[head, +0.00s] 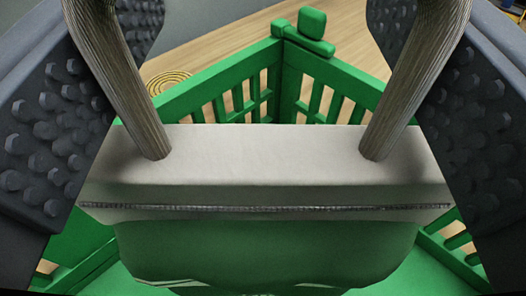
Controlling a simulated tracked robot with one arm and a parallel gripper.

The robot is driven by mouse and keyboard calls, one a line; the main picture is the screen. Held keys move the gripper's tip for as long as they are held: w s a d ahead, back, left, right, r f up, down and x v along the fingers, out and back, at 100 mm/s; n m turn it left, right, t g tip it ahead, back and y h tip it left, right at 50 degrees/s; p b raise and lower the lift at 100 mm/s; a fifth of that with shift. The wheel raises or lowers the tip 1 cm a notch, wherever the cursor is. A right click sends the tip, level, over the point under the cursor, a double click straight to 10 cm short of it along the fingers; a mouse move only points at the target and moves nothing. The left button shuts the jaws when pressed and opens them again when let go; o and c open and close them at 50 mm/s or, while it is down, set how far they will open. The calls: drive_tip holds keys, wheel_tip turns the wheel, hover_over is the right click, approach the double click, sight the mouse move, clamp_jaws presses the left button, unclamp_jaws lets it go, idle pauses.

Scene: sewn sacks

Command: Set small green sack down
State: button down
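The small green sack (270,245) fills the lower middle of the head view. It has a pale top band (270,155), a dark stitched seam and two rope-like handles that rise out of the frame. The dark studded fingers of my gripper (265,140) stand at its left and right sides, and the sack is held between them. A green slatted crate (215,85) lies around and beyond the sack, which is over its inside. The sack's underside is hard to see, so I cannot tell whether it touches the crate floor.
The crate's far corner (285,45) carries a rounded green block (312,22). Beyond it is a wooden surface (225,48) with a yellow coiled disc (168,83) at the left. Crate walls also show at the lower left and lower right.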

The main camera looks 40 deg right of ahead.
sight(265, 202)
wheel_tip(265, 202, down, 4)
drive_tip(key=shift+r, duration=0.2)
drive_tip(key=shift+c, duration=2.1)
unclamp_jaws()
drive_tip(key=shift+s+a, duration=0.1)
drive_tip(key=v, duration=1.2)
